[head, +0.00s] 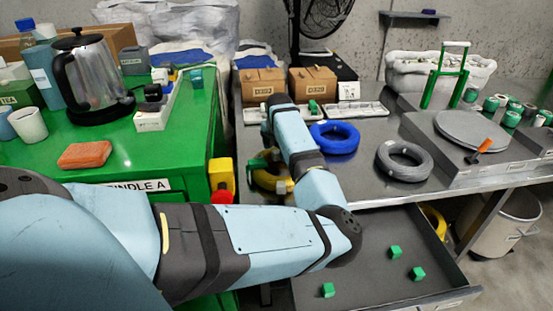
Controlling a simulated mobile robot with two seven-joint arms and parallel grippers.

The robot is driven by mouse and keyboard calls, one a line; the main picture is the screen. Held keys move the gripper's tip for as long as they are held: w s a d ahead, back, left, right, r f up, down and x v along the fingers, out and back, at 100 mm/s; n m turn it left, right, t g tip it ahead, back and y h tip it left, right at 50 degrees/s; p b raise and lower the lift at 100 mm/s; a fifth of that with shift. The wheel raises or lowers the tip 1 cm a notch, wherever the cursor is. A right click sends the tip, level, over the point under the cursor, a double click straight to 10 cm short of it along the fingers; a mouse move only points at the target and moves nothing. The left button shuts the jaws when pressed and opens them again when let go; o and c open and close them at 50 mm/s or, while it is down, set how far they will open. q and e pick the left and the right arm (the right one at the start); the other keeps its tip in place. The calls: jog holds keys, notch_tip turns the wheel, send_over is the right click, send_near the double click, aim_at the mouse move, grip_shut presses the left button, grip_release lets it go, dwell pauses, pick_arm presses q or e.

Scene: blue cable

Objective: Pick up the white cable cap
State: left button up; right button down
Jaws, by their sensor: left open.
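I cannot make out a separate white cable cap; it is too small to tell or hidden behind my arm. A blue cable coil (335,138) lies on the grey metal table (365,180). My left arm reaches across the table, and my left gripper (268,127) is at its far end, beside a white tray (253,116) and left of the blue coil. The wrist mostly hides the fingers; the gripper is open, and I see nothing held in it. My right gripper is out of view.
A second white tray (364,109) lies behind the blue coil. Two cardboard boxes (312,83) stand at the back. A grey coil (404,161) lies to the right, and a yellow coil (269,181) is partly behind my arm. An open drawer (370,285) holds green cubes.

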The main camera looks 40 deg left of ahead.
pick_arm(q)
jog(key=shift+w+a+f, duration=0.1)
jog(key=shift+f, duration=0.4)
jog(key=c, duration=1.1)
jog(key=shift+c, duration=0.2)
